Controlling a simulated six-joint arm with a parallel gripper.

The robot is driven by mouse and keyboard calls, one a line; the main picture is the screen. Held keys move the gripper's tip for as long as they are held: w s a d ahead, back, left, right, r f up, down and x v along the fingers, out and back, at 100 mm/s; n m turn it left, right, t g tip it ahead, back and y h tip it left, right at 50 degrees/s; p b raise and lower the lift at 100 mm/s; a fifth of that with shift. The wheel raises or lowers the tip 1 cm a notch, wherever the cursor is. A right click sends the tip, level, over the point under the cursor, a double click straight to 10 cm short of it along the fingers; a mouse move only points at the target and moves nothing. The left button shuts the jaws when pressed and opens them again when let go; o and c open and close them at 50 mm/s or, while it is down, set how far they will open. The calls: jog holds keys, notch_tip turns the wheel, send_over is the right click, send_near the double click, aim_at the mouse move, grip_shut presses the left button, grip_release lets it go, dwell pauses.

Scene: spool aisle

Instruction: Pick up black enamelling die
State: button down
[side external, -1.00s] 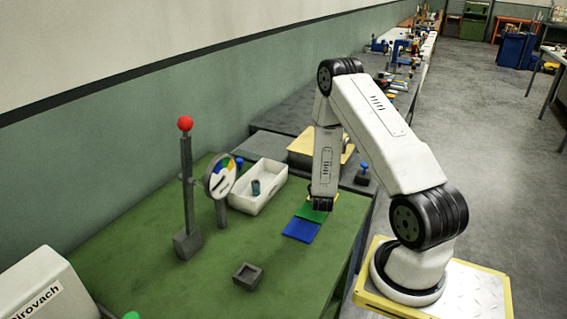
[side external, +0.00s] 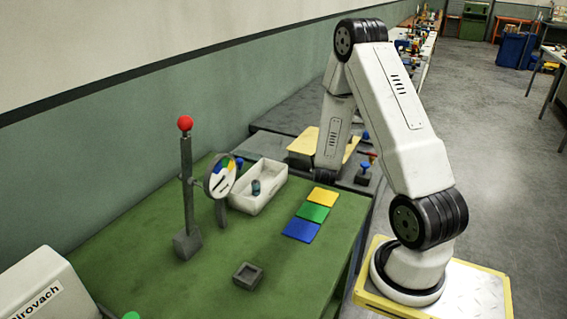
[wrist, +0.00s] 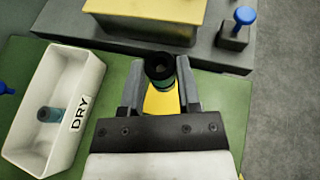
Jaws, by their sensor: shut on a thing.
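My gripper (wrist: 160,85) is shut on a small round die (wrist: 159,68) with a black, ring-like top and a dark teal lower side. In the wrist view it sits between the two grey fingers, with a yellow square (wrist: 161,104) seen below it. In the side view my gripper (side external: 326,177) is raised above the green bench near the yellow square (side external: 322,197); the die is too small and dark to make out there.
A green square (side external: 313,213) and a blue square (side external: 301,230) lie in line with the yellow one. A white DRY tray (wrist: 88,88) holds a teal cylinder (side external: 256,188). A dial stand (side external: 187,215) and small grey square holder (side external: 248,276) stand on the bench.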

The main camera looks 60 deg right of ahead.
jog(key=shift+r, duration=0.25)
jog(key=shift+s, duration=0.1)
dwell(0.5)
